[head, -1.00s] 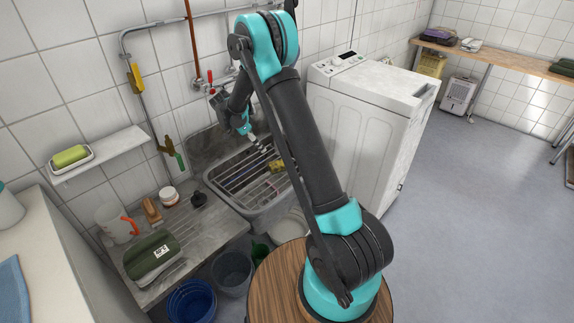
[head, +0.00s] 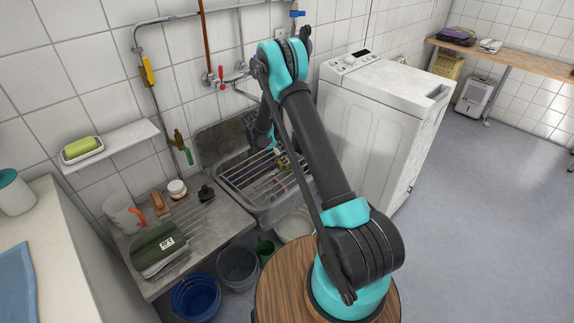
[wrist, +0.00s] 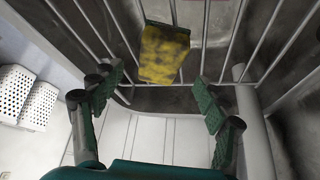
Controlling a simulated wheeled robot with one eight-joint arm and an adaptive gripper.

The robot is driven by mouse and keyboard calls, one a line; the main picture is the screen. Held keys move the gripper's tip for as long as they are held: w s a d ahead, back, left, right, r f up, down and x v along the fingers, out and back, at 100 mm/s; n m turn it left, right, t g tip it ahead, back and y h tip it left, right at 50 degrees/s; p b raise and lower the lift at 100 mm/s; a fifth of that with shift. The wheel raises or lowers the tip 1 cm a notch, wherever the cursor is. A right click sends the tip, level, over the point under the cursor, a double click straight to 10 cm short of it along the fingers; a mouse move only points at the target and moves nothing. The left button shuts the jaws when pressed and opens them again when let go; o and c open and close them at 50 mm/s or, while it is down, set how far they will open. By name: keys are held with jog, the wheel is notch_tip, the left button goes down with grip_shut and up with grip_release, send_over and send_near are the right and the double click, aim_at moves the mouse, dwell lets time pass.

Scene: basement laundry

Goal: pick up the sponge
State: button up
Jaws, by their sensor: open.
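The sponge (wrist: 164,54) is yellow with dark spots and a dark green edge. In the wrist view it lies on the metal bars of a rack, at the upper middle. In the head view the sponge (head: 283,162) shows small on the rack over the sink, partly hidden by my arm. My gripper (wrist: 158,98) is open and empty, its two fingers spread either side of the view's middle. The sponge lies ahead of the fingertips, between their lines and apart from both.
A white washing machine (head: 365,125) stands right of the sink. Buckets (head: 238,268) stand below. A yellow-green soap bar (head: 82,147) sits on the wall shelf.

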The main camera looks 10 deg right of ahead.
jog(key=shift+x, duration=2.65)
jog(key=shift+d, duration=0.1)
jog(key=shift+c, duration=0.6)
jog(key=c, duration=0.8)
